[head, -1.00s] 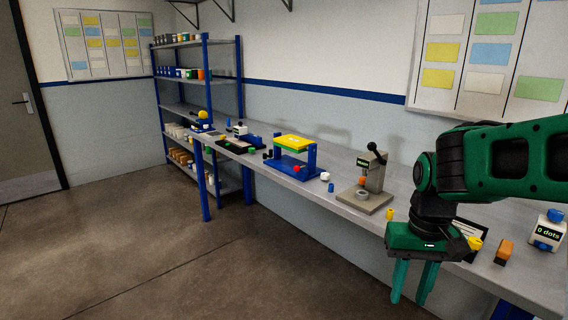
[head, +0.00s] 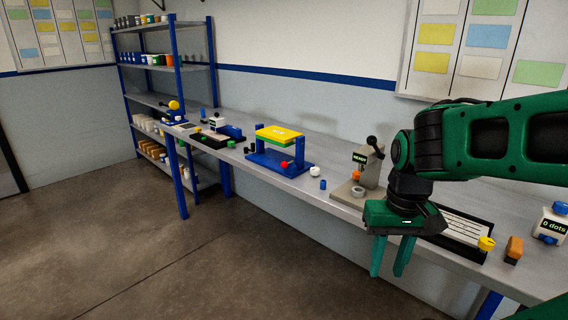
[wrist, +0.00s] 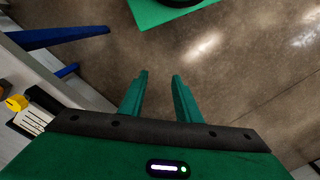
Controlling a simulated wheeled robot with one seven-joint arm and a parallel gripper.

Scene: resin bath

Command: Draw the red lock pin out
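The red lock pin shows as a small red knob (head: 284,164) on the front of a blue stand (head: 262,160) with a yellow plate (head: 279,133) on top, in the middle of the bench in the head view. How deep the pin sits cannot be seen. My gripper (head: 388,272) is off the bench's front edge, to the right of the stand and well apart from it. Its green fingers point down, spread apart and empty. In the wrist view my gripper (wrist: 160,74) shows a clear gap over the floor; the pin is not in that view.
A grey press (head: 367,172) stands on the bench (head: 330,187) between the stand and my arm. A white knob (head: 314,171) and a blue piece (head: 323,185) lie near the stand's right side. A black tray (head: 465,236) lies behind my gripper. The floor (head: 200,270) in front is clear.

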